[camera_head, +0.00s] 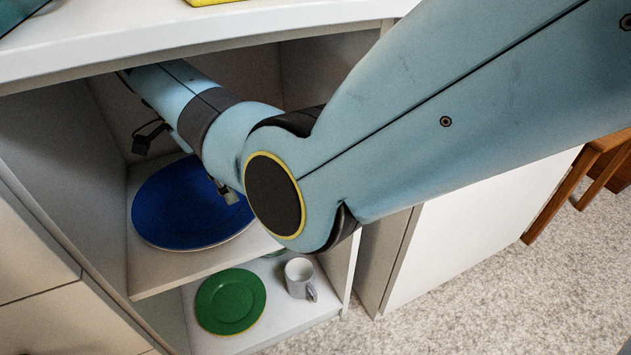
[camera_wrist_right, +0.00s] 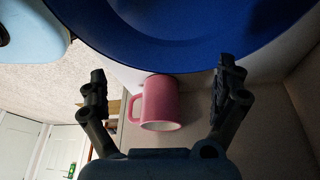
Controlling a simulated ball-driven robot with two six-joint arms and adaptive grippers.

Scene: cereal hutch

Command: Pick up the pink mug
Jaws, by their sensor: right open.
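The pink mug (camera_wrist_right: 160,103) shows in the right wrist view between the two fingers of my right gripper (camera_wrist_right: 162,70), with free space on both sides. Its handle points to the picture's left and its open rim faces the bottom of this view. In the head view the mug is not visible. There my right gripper (camera_head: 188,166) is inside the upper compartment of the hutch, open, over the large blue plate (camera_head: 178,218). My left gripper is not in view.
The blue plate also fills the top of the wrist view (camera_wrist_right: 200,38). The shelf (camera_head: 150,285) has side walls close by. Below stand a green plate (camera_head: 230,302) and a white mug (camera_head: 299,278). The white countertop (camera_head: 120,35) is above my forearm.

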